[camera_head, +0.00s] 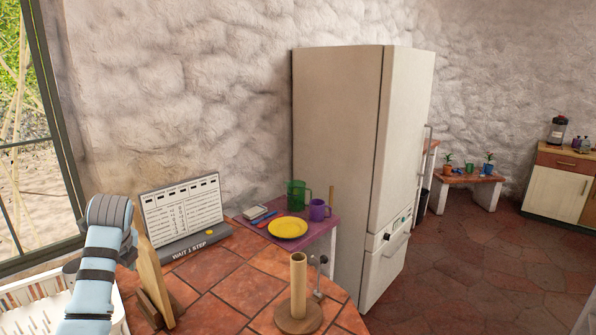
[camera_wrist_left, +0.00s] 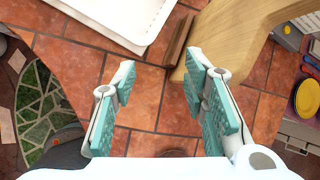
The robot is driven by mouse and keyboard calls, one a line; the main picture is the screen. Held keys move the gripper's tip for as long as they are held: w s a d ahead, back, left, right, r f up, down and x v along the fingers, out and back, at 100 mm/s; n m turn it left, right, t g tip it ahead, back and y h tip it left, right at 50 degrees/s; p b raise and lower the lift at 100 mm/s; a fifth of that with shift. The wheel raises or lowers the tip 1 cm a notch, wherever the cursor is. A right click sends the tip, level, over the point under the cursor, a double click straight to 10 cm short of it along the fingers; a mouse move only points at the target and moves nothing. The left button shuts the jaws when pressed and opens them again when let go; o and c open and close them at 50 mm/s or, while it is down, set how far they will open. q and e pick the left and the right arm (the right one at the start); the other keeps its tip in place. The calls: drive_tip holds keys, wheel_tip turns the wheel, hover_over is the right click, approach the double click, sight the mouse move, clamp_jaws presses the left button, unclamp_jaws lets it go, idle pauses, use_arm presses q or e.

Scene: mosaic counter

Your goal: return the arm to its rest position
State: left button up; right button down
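My left arm (camera_head: 92,275), light blue with dark bands, comes up from the bottom left in the head view and reaches over the tiled counter (camera_head: 215,285). Its fingers cannot be made out clearly there. In the left wrist view my left gripper (camera_wrist_left: 160,108) has its teal-padded fingers apart. Only bare brown tile shows between them, so it is open and empty. My right arm and right gripper are in neither view.
A wooden board (camera_head: 151,275) stands upright beside my left arm, near a white rack (camera_head: 25,300). A display panel (camera_head: 182,218), a paper-roll holder (camera_head: 298,290) and a purple side table (camera_head: 318,230) with a yellow plate (camera_head: 287,227) lie to the right. A fridge (camera_head: 340,160) stands behind.

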use_arm(q)
drive_tip(key=s+d+f+n, duration=0.3)
drive_tip(key=s+f, duration=0.1)
drive_tip(key=f, duration=0.3)
drive_tip(key=s+d+f+n+h, duration=0.1)
drive_tip(key=s+d+f+n, duration=0.2)
drive_tip(key=f, duration=0.4)
drive_tip(key=s+d+f+n, duration=0.3)
drive_tip(key=s+d+f, duration=0.1)
drive_tip(key=s+f, duration=0.3)
drive_tip(key=shift+d+f+h, duration=0.3)
drive_tip(key=shift+f, duration=0.3)
drive_tip(key=s+d+f+n+h, duration=0.15)
drive_tip(key=s+d+n, duration=0.35)
drive_tip(key=s, duration=0.6)
drive_tip(key=s+d+f+n+h, duration=0.1)
drive_tip(key=s+d+f+n, duration=0.4)
drive_tip(key=s, duration=0.6)
drive_tip(key=s+a+f+n+g+b, duration=0.1)
drive_tip(key=a+f+b, duration=0.1)
drive_tip(key=f, duration=0.9)
drive_tip(key=s+a+f+g+b, duration=0.1)
drive_tip(key=f, duration=0.9)
drive_tip(key=s+f+b, duration=0.2)
drive_tip(key=s+f, duration=1.1)
drive_tip(key=shift+s+a+f+g, duration=0.15)
drive_tip(key=shift+a+f+g, duration=0.15)
drive_tip(key=shift+a+g, duration=0.1)
